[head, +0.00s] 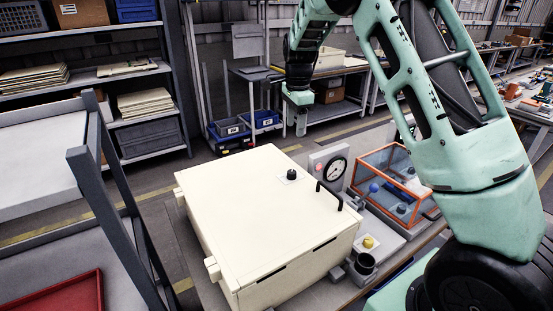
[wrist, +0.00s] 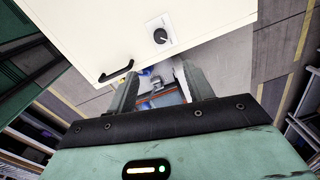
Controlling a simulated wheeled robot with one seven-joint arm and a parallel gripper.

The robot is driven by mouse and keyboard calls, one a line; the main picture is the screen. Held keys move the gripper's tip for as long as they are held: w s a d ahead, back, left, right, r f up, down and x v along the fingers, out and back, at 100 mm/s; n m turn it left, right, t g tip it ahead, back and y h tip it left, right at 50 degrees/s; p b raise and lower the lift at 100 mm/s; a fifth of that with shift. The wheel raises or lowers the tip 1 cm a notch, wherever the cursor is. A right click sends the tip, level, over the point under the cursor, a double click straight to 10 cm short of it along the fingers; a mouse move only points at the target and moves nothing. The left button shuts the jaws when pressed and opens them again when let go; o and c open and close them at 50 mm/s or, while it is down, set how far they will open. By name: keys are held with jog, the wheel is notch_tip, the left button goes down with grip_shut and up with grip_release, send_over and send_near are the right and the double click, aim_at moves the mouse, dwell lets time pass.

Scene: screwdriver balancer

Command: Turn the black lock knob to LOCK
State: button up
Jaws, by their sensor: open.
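The black lock knob (head: 291,174) sits on a small pale plate on top of the cream box (head: 235,205), near its back right edge. In the wrist view the knob (wrist: 160,36) shows beyond my fingers, with a mark line on its plate; the lettering is too small to read. My gripper (head: 301,128) hangs above and behind the box, apart from the knob. In the wrist view my gripper (wrist: 162,78) is open, with nothing between its fingers.
A black bar handle (head: 331,195) stands up on the lid right of the knob. A dial gauge (head: 335,169), an orange-framed clear case (head: 395,180), a yellow button (head: 368,242) and a dark cup (head: 362,264) lie to the right. The air above the lid is clear.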

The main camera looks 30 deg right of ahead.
aim_at(292, 172)
jog(key=f+p, duration=0.2)
jog(key=f, duration=0.3)
jog(key=f+p, duration=0.1)
jog(key=f, duration=0.5)
jog(key=w+f+p, duration=0.1)
jog(key=f+p, duration=0.1)
jog(key=f, duration=0.4)
jog(key=shift+d+f+p, duration=0.1)
jog(key=shift+f+p, duration=0.05)
jog(key=shift+p, duration=0.2)
jog(key=shift+c, duration=0.3)
jog(key=c, duration=0.9)
